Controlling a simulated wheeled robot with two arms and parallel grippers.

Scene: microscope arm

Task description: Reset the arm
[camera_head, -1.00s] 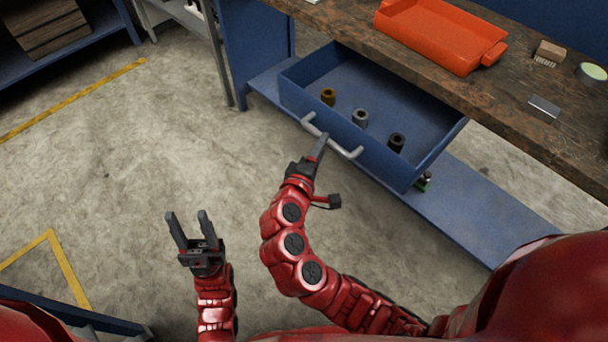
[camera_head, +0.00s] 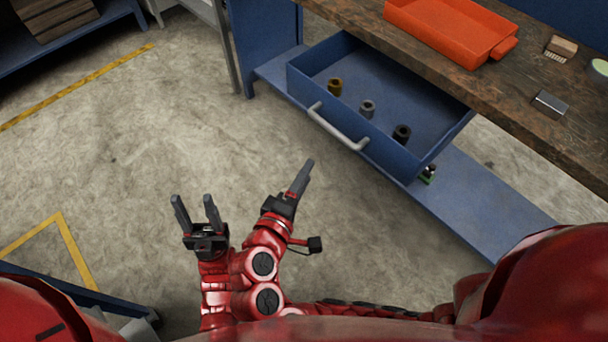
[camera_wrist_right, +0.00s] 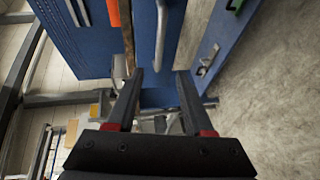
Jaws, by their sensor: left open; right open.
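My left gripper (camera_head: 196,212) is open and empty above the concrete floor, at the lower left of the head view. My right gripper (camera_head: 305,178) is just to its right, seen side-on, and touches nothing. In the right wrist view its two fingers (camera_wrist_right: 157,85) are spread with nothing between them. A blue drawer (camera_head: 382,160) stands pulled out under the workbench, with a grey bar handle (camera_head: 338,128) on its front. The right gripper is apart from the handle, to its lower left. The handle also shows in the right wrist view (camera_wrist_right: 160,35).
The drawer holds a brown (camera_head: 335,86), a grey (camera_head: 367,108) and a black cylinder (camera_head: 401,133). An orange tray (camera_head: 450,28) sits on the wooden bench top (camera_head: 500,85). A blue lower shelf (camera_head: 480,205) runs below the drawer. The floor (camera_head: 130,150) at left is open.

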